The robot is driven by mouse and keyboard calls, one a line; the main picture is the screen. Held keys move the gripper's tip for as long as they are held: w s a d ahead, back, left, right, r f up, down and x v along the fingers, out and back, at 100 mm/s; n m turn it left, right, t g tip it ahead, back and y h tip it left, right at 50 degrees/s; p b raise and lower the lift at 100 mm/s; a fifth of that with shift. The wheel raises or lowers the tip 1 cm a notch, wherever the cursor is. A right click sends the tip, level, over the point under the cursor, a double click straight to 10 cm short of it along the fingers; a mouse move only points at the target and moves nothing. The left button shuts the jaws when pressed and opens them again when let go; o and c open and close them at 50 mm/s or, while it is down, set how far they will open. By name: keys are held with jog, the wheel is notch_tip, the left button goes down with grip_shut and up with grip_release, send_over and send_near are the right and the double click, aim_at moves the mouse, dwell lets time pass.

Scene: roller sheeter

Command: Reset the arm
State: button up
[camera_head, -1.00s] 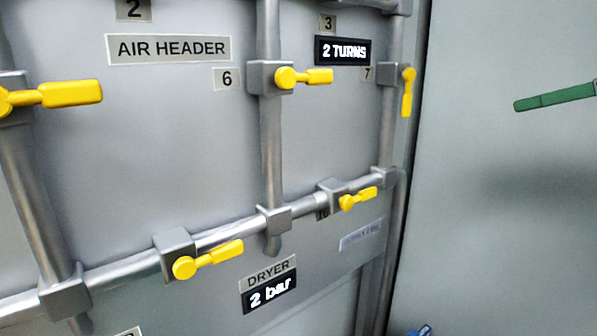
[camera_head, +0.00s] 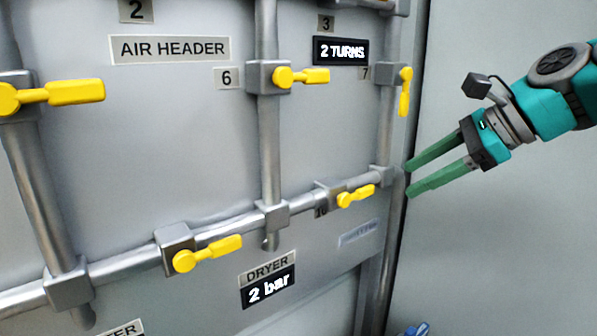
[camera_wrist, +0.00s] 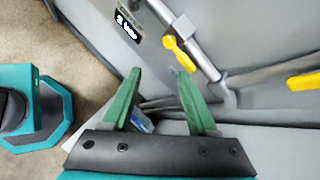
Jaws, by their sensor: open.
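My gripper (camera_head: 409,180) is at the right in the head view, in front of the plain grey wall and just right of the panel's right edge. Its two green fingers point left and slightly down, apart and empty. In the wrist view the open green fingers (camera_wrist: 158,92) frame no held object. A yellow valve handle (camera_wrist: 180,54) on a grey pipe shows beyond them, and a second yellow handle (camera_wrist: 304,81) is at the right edge.
The grey air panel carries several yellow valve handles, among them one near the gripper (camera_head: 356,197) and one upright (camera_head: 405,91). Displays read "2 TURNS" (camera_head: 341,51) and "2 bar" (camera_head: 268,287). The grey wall (camera_head: 500,260) is bare below the arm.

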jog(key=s+a+f+n+g+h, duration=0.2)
jog(key=s+a+f+n, duration=0.25)
jog(key=f, duration=0.45)
jog(key=s+a+f+n+g+h, duration=0.2)
jog(key=s+a+f+n, duration=0.25)
jog(key=f, duration=0.35)
jog(key=s+d+f+n+g+h, duration=0.1)
jog(key=s+d+f+n+h, duration=0.1)
jog(key=s+f+n, duration=0.3)
jog(key=s+d+f+n+g+h, duration=0.2)
jog(key=s+f+n, duration=0.3)
jog(key=s+f, duration=0.6)
jog(key=shift+s+d+f, duration=0.4)
jog(key=shift+s+d, duration=0.05)
jog(key=shift+s, duration=0.3)
